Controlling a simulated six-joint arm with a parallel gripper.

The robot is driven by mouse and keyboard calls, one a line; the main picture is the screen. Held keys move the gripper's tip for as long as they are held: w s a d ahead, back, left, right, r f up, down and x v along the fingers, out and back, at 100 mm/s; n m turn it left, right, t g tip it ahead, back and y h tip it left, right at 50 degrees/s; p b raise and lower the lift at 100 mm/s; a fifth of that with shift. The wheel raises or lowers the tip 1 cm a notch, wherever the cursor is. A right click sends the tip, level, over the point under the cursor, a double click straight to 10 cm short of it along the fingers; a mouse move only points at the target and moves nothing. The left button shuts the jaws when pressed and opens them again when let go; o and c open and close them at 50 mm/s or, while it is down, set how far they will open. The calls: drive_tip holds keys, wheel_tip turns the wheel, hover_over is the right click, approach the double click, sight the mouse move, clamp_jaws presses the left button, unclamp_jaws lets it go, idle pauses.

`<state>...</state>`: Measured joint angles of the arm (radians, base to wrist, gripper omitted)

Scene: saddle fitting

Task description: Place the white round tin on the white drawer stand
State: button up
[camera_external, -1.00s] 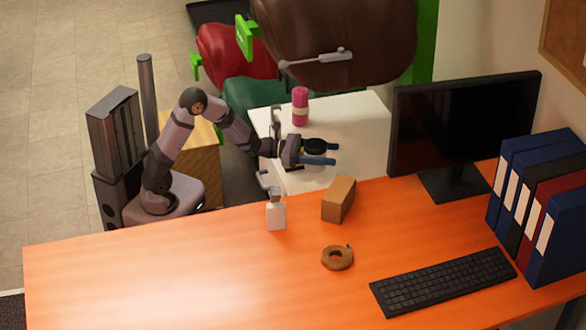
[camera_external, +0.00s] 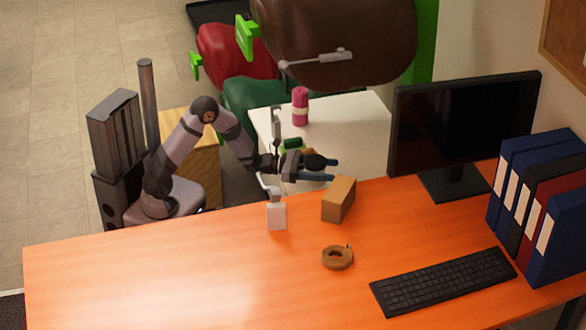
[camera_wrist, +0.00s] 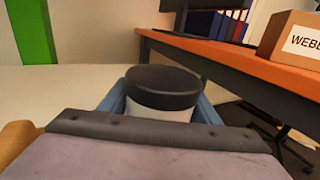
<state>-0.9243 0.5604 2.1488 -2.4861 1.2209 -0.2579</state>
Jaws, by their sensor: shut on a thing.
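My gripper (camera_external: 318,171) is shut on the white round tin (camera_external: 315,161). In the external view only its black lid shows clearly between the blue fingers. In the wrist view the tin (camera_wrist: 160,114) stands upright between the fingers, with a black lid above a white body; its lower part is hidden by my gripper. The white drawer stand (camera_external: 358,125) is behind the orange desk. In the external view, my gripper and the tin overlap the stand's near part, close to the desk's back edge. Whether they are above the stand or in front of it, I cannot tell.
On the stand are a pink cylinder (camera_external: 300,107) and a green item (camera_external: 292,143). The stand's right part looks clear. On the orange desk (camera_external: 170,270) are a white bottle (camera_external: 276,216), a brown box (camera_external: 339,199), a tape roll (camera_external: 337,257) and a monitor (camera_external: 460,125).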

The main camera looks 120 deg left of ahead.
drive_tip(key=shift+f+b, duration=0.4)
drive_tip(key=shift+f, duration=1.2)
drive_tip(key=shift+f, duration=0.15)
drive_tip(key=o, duration=1.2)
